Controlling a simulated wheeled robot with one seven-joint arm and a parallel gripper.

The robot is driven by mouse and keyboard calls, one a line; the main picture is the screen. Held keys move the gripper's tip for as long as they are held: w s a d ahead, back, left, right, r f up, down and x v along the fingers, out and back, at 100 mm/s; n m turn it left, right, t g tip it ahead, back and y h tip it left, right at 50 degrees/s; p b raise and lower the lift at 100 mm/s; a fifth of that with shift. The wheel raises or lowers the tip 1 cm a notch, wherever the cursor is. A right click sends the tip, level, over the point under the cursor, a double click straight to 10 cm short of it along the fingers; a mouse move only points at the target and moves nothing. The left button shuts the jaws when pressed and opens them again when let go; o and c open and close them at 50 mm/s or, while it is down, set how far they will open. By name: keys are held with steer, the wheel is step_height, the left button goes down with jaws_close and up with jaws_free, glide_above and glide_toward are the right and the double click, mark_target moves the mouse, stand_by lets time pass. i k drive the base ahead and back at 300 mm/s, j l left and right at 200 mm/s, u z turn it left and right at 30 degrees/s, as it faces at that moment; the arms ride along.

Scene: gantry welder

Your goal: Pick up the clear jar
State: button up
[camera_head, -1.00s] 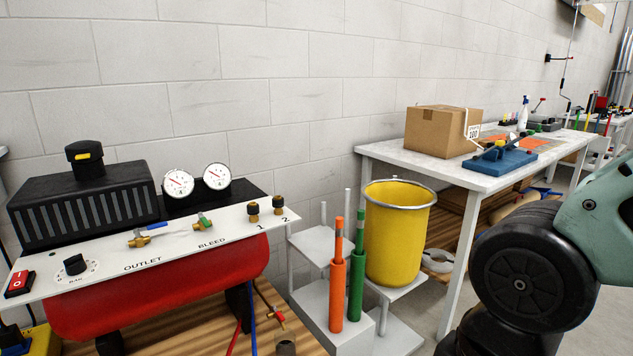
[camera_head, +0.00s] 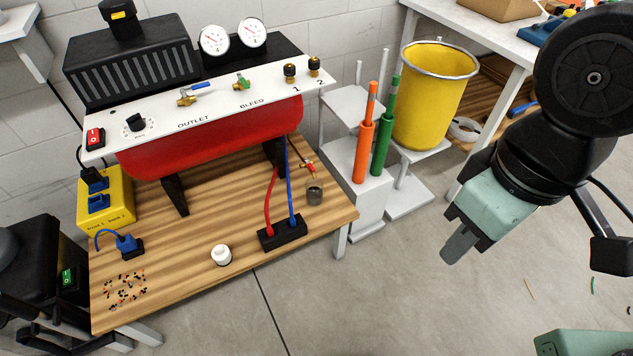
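A small greyish, see-through jar (camera_head: 314,193) stands on the wooden table near its right edge, below a brass fitting with a red part. It looks like the clear jar. A small white container (camera_head: 221,256) stands near the table's front edge. My gripper (camera_head: 458,245) hangs over the floor to the right of the table, apart from the jar, pointing down and left. Its fingers are seen from the side, so the gap between them does not show. Nothing is visible in it.
The wooden table (camera_head: 190,235) holds a red compressor tank (camera_head: 220,135), a black block with red and blue hoses (camera_head: 282,235), a yellow box (camera_head: 106,198) and scattered small bits. Orange and green cylinders and a yellow bin (camera_head: 430,100) stand right.

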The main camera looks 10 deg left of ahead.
mark_target(314, 188)
steer(key=u, duration=0.9)
steer(key=i+u, duration=0.35)
steer(key=i+l+u, duration=0.15)
steer(key=i+u, duration=0.2)
